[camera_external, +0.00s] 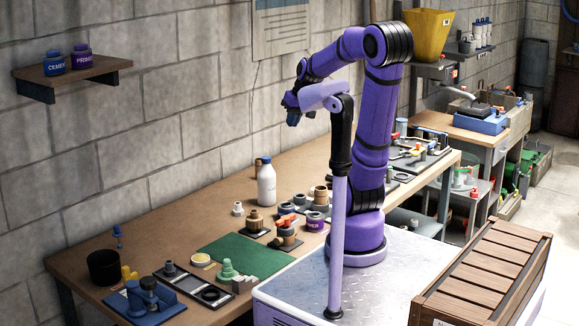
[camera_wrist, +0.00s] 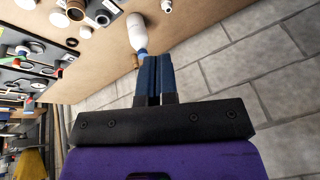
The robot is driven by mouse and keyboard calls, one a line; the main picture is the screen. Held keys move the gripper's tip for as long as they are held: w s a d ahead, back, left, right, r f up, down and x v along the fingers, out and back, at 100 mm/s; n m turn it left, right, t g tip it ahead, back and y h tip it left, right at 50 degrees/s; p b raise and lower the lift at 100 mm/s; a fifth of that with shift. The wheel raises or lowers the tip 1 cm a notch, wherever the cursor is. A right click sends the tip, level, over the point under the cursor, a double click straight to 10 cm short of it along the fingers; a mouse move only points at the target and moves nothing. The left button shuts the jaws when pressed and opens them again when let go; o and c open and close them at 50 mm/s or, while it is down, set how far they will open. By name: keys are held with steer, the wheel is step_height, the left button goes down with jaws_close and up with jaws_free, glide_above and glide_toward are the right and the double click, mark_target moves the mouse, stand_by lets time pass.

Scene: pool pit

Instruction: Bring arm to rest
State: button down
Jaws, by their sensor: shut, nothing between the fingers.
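My purple arm rises from its base and bends over toward the wall, with my gripper (camera_external: 292,108) held high above the workbench (camera_external: 150,220). In the wrist view my gripper (camera_wrist: 153,58) shows two blue fingers side by side and shut, with nothing between them. The gripper is clear of everything on the bench. A white bottle (camera_external: 266,186) with a blue cap stands on the bench below; it also shows just beyond the fingertips in the wrist view (camera_wrist: 138,30).
A green mat (camera_external: 246,256), a black cup (camera_external: 103,267), a blue vise-like tool (camera_external: 150,296) and several fittings lie on the bench. A wall shelf (camera_external: 88,77) holds two small jars. A slatted wooden crate (camera_external: 485,272) sits beside my base. A yellow hopper (camera_external: 427,34) stands behind.

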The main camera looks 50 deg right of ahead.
steer(key=s+a+r+n+t, duration=0.1)
steer(key=s+a+r+n, duration=0.2)
steer(key=s+a, duration=0.5)
steer(key=s+n, duration=0.1)
steer(key=s, duration=0.1)
steer(key=shift+s+h, duration=0.3)
steer(key=shift+s, duration=0.1)
steer(key=shift+r, duration=0.1)
stand_by(2.1)
